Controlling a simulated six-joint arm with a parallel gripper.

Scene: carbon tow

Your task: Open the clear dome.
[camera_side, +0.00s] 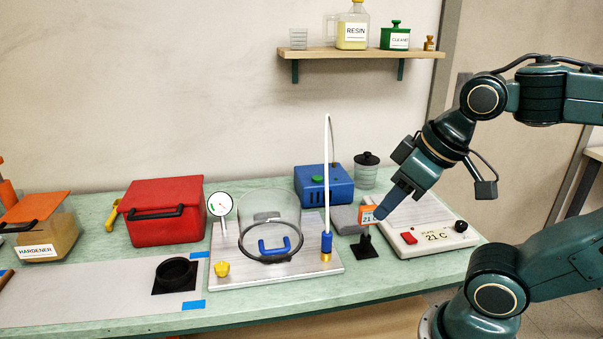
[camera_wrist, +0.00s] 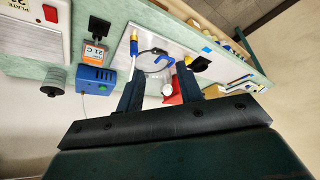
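The clear dome (camera_side: 268,208) sits on a light metal base plate (camera_side: 228,278), with a dark ring at its foot and a blue handle (camera_side: 274,246) on its front. It appears lowered over the plate. My gripper (camera_side: 384,209) is well to the right of the dome, apart from it, near a small orange 21 C display (camera_side: 368,215). In the wrist view, the two fingers of my gripper (camera_wrist: 159,72) stand apart with nothing held between them. The dome's dark ring (camera_wrist: 147,62) shows beyond them, partly hidden by the fingers.
A white upright tube (camera_side: 327,180) with a blue foot stands at the plate's right, between dome and gripper. A round gauge (camera_side: 220,205) and yellow knob (camera_side: 222,268) are at its left. A blue box (camera_side: 323,185) stands behind, and a hot plate (camera_side: 425,236) to the right.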

